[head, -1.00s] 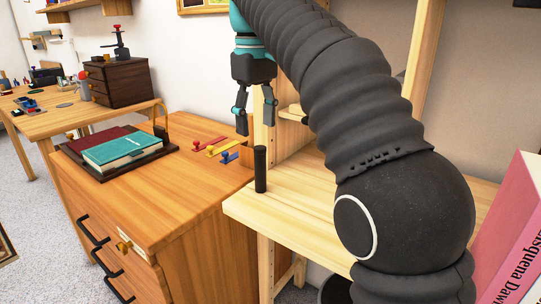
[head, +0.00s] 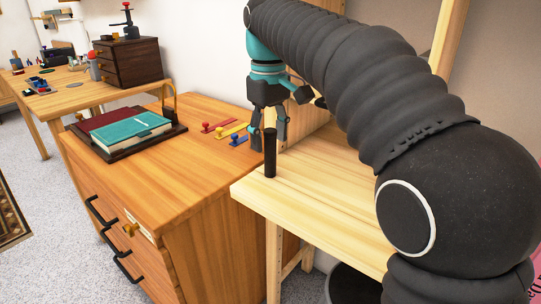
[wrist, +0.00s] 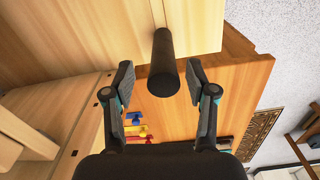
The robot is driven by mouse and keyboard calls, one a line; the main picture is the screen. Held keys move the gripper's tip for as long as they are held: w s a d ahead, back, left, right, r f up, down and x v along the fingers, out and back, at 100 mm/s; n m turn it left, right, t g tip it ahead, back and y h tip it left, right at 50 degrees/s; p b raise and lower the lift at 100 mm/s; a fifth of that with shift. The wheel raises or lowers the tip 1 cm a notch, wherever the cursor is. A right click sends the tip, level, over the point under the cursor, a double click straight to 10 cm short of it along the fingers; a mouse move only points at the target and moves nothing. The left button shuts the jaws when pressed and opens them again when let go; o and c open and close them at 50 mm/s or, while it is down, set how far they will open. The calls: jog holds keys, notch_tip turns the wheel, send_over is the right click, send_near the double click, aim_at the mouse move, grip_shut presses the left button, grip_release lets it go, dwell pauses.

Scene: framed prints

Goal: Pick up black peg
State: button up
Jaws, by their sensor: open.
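The black peg (head: 270,153) stands upright near the left corner of the light wooden shelf (head: 320,200). My gripper (head: 268,138) points down just behind and above the peg in the head view, its lower fingers partly overlapped by the peg. In the wrist view the peg (wrist: 164,65) shows top end on, just ahead of and between the fingertips of my gripper (wrist: 158,78). The fingers are open and apart, with nothing held. Whether a finger touches the peg cannot be told.
A wooden drawer cabinet (head: 190,180) stands left of the shelf. It bears a tray with a teal book (head: 126,138) and several coloured hooks (head: 230,128). A shelf upright (head: 449,40) rises behind my arm. A desk (head: 75,95) stands farther back left.

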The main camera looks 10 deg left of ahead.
aim_at(270, 158)
jog(key=shift+s+d+f+b, duration=0.1)
jog(key=shift+f+b, duration=0.1)
jog(key=shift+f, duration=0.65)
jog(key=shift+s+f+b, duration=0.1)
jog(key=shift+f+b, duration=0.05)
jog(key=shift+f, duration=0.75)
jog(key=shift+s+d+f+b, duration=0.1)
jog(key=shift+f+b, duration=0.1)
jog(key=shift+f, duration=0.65)
grip_shut()
